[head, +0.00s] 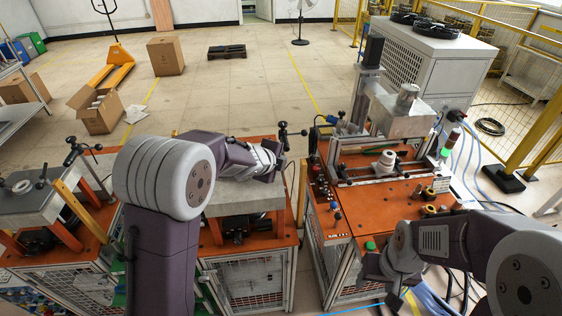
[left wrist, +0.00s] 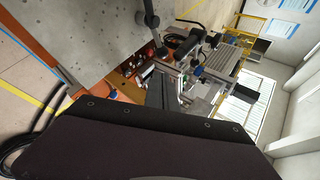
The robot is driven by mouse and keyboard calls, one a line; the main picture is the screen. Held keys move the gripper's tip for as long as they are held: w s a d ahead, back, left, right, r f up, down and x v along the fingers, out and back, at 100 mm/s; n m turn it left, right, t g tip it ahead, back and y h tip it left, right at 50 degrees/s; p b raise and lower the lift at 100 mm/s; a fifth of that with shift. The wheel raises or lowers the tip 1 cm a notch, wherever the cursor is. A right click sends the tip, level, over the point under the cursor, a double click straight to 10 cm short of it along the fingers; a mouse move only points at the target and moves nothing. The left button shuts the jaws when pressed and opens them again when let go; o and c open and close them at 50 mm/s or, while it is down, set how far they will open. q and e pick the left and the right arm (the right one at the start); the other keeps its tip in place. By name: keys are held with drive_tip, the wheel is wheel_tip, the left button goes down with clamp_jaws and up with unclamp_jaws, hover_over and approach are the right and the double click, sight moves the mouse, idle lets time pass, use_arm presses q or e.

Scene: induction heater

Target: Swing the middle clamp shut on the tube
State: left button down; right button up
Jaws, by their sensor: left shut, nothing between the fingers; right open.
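A toggle clamp with black knobs (head: 285,135) stands upright at the back right of the middle orange bench; I cannot tell if it is the middle clamp. My left gripper (head: 277,166) is just in front of and below its knobs, over the grey plate (head: 250,201), and is shut and empty. In the left wrist view the plate (left wrist: 75,35) fills the upper left, with a dark clamp rod (left wrist: 151,18) at its edge. I cannot make out the tube; my left arm covers much of this bench. My right gripper (head: 382,284) is open and empty, low at the front of the right bench.
The right orange bench (head: 375,215) carries a metal fixture and a control panel with buttons. The left bench has a grey plate (head: 30,200) with another clamp (head: 72,150). A narrow gap separates the middle and right benches. Open floor (head: 215,95) lies behind.

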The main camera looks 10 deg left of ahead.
use_arm(q)
drive_tip(key=v, duration=0.3)
drive_tip(key=shift+s+r, duration=0.1)
drive_tip(key=shift+s, duration=0.05)
idle(0.9)
drive_tip(key=s+a+f+n+y+b, duration=0.1)
drive_tip(key=s+a+f+n+b, duration=0.1)
drive_tip(key=s+a+f+b, duration=0.1)
drive_tip(key=shift+a+f+n+b, duration=0.15)
drive_tip(key=shift+a+n+b, duration=0.05)
drive_tip(key=shift+n+b, duration=0.1)
drive_tip(key=s+a+f+n+g, duration=0.1)
drive_tip(key=s+f+n+g, duration=0.2)
drive_tip(key=s+n, duration=0.3)
drive_tip(key=s+a+f+n+g+y+b, duration=0.1)
drive_tip(key=s+f+n+g, duration=0.2)
drive_tip(key=s, duration=0.7)
drive_tip(key=s+a+f+n+g, duration=0.2)
drive_tip(key=s+f+n, duration=0.5)
drive_tip(key=n, duration=0.3)
drive_tip(key=shift+s+g+y, duration=0.3)
drive_tip(key=shift+s+g, duration=0.1)
drive_tip(key=shift+s, duration=0.3)
